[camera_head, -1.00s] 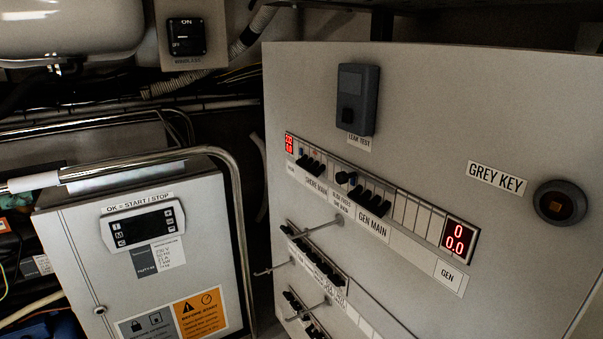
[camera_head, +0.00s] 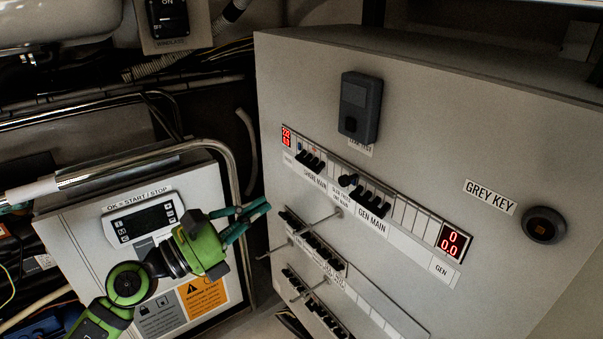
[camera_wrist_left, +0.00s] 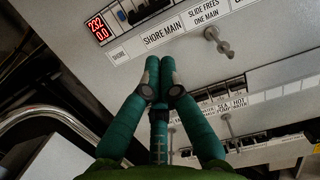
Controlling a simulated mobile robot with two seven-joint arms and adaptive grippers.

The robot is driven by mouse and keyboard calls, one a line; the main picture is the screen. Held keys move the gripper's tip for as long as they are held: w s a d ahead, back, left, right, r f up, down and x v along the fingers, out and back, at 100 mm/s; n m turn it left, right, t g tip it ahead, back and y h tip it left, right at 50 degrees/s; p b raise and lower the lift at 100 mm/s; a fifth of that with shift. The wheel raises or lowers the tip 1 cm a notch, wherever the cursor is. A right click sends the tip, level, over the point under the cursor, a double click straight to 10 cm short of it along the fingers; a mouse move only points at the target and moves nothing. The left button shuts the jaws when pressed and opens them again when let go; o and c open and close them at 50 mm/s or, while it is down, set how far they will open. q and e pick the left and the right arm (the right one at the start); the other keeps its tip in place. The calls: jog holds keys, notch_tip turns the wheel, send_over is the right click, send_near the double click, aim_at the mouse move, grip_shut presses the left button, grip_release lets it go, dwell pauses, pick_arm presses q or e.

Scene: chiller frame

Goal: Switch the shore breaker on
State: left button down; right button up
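The SHORE MAIN breaker (camera_head: 311,159) is a row of black toggles on the upper strip of the grey panel, beside a red display (camera_head: 286,137). In the left wrist view the breaker (camera_wrist_left: 143,12) is cut by the top edge, and the display (camera_wrist_left: 98,28) reads 232 and 0.0. I cannot tell its lever position. My left gripper (camera_head: 267,204) is green with teal fingers, in front of and below the breaker, apart from it. In the wrist view its fingertips (camera_wrist_left: 160,62) meet with nothing between them, below the SHORE MAIN label (camera_wrist_left: 163,34). My right gripper is out of view.
The GEN MAIN toggles (camera_head: 372,197) sit right of the shore breaker, with a slide rod (camera_head: 322,219) below. Lower breaker rows (camera_head: 312,240), a leak test box (camera_head: 360,106) and a grey key knob (camera_head: 544,225) are also on the panel. A metal rail (camera_head: 150,160) crosses the left.

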aim_at(307, 164)
pick_arm(q)
jog(key=shift+d, duration=0.1)
jog(key=shift+p+x, duration=2.1)
jog(key=shift+x, duration=2.85)
